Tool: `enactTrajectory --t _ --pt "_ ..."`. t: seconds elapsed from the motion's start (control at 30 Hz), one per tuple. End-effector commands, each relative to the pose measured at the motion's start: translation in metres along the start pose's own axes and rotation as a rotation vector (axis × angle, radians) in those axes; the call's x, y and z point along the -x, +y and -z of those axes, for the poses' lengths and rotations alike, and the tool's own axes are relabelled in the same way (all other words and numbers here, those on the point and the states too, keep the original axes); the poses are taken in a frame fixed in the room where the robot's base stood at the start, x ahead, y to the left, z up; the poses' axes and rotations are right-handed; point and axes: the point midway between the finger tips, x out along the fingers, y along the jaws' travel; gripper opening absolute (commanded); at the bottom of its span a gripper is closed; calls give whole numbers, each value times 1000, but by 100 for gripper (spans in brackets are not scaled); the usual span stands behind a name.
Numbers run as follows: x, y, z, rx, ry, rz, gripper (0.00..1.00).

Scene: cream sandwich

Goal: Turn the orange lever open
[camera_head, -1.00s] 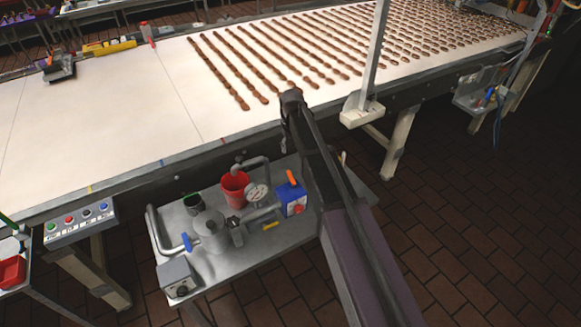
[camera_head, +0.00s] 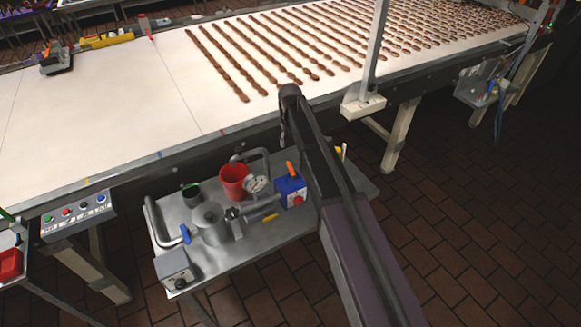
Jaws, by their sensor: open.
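The orange lever (camera_head: 290,168) is a short stick tilted up to the left, on top of a blue box (camera_head: 289,187) with a red knob (camera_head: 298,201). The box stands on a grey metal side table (camera_head: 268,243), just left of my arm. My arm reaches from the bottom right up past the table, and its upper end is above and close to the lever in the picture. My gripper cannot be made out; it is hidden beyond the arm. No contact with the lever is visible.
Beside the box are a pressure gauge (camera_head: 256,184), a red bucket (camera_head: 233,182), a grey pot (camera_head: 209,220) and pipes with a blue handle (camera_head: 185,234). A long white conveyor (camera_head: 110,120) with rows of brown pieces runs behind. The tiled floor (camera_head: 470,230) at right is clear.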

Motion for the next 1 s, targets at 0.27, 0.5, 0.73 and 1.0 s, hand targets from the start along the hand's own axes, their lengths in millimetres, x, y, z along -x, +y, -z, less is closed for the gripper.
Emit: enactTrajectory --t 0.27,0.5,0.73,1.0 --pt "-26 0 0 0 0 0 60" --pt "-45 0 0 0 0 0 60" --pt "-63 0 0 0 0 0 60" --pt "-84 0 0 0 0 0 60"
